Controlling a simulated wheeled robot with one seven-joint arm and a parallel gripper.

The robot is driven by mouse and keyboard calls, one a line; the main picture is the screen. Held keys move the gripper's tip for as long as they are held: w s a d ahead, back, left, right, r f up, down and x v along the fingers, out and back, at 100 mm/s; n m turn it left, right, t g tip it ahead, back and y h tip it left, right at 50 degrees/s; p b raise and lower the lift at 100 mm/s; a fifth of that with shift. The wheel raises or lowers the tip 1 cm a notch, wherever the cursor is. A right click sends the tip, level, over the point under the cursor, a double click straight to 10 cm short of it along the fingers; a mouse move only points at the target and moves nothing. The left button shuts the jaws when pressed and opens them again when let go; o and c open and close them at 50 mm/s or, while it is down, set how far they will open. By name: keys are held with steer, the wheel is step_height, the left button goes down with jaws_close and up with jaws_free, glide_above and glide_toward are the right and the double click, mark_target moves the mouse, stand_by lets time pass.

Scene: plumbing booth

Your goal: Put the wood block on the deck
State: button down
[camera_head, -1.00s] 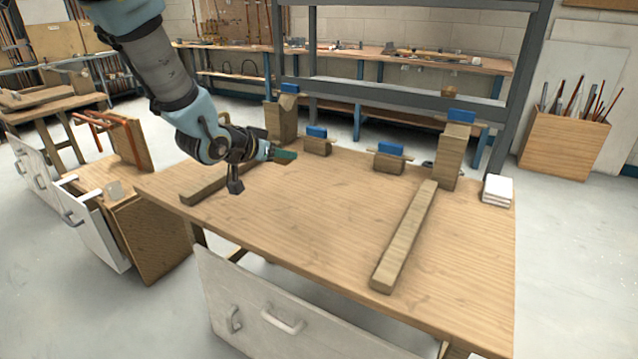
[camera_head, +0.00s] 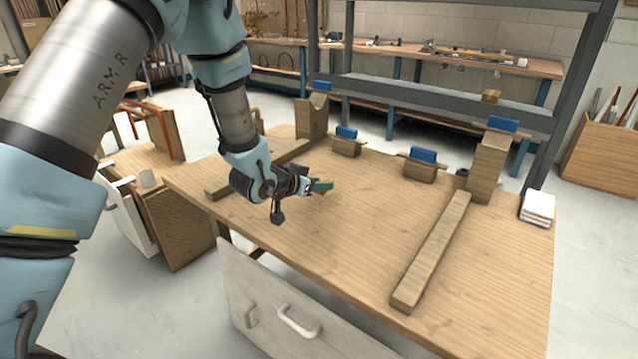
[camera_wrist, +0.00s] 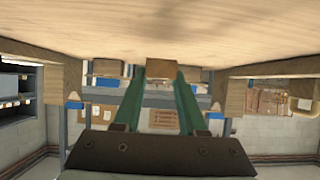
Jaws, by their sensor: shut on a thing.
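My gripper (camera_head: 323,185) is low over the left-middle part of the wooden bench top (camera_head: 345,235), which may be the deck. Its green fingers also show in the wrist view (camera_wrist: 161,88). They are shut on a small brown wood block (camera_wrist: 175,70) at their tips. In the wrist view the bench top fills the upper edge, close to the block. I cannot tell whether the block touches it.
A long wood bar (camera_head: 432,250) lies on the right, another (camera_head: 258,168) on the left. Two low blocks with blue tops (camera_head: 347,141) (camera_head: 422,165) stand at the back, between two taller posts (camera_head: 312,117) (camera_head: 489,166). White tiles (camera_head: 537,208) are stacked at the right edge. The middle is clear.

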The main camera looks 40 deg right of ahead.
steer(key=shift+f, duration=0.2)
steer(key=shift+f+b, duration=0.5)
steer(key=shift+b, duration=0.15)
steer(key=shift+c, duration=2.3)
jaws_free()
steer(key=shift+r, duration=0.1)
steer(key=shift+r+p, duration=0.2)
steer(key=shift+p, duration=0.1)
steer(key=v, duration=1.2)
steer(key=shift+r+b, duration=0.3)
steer(key=shift+b, duration=0.1)
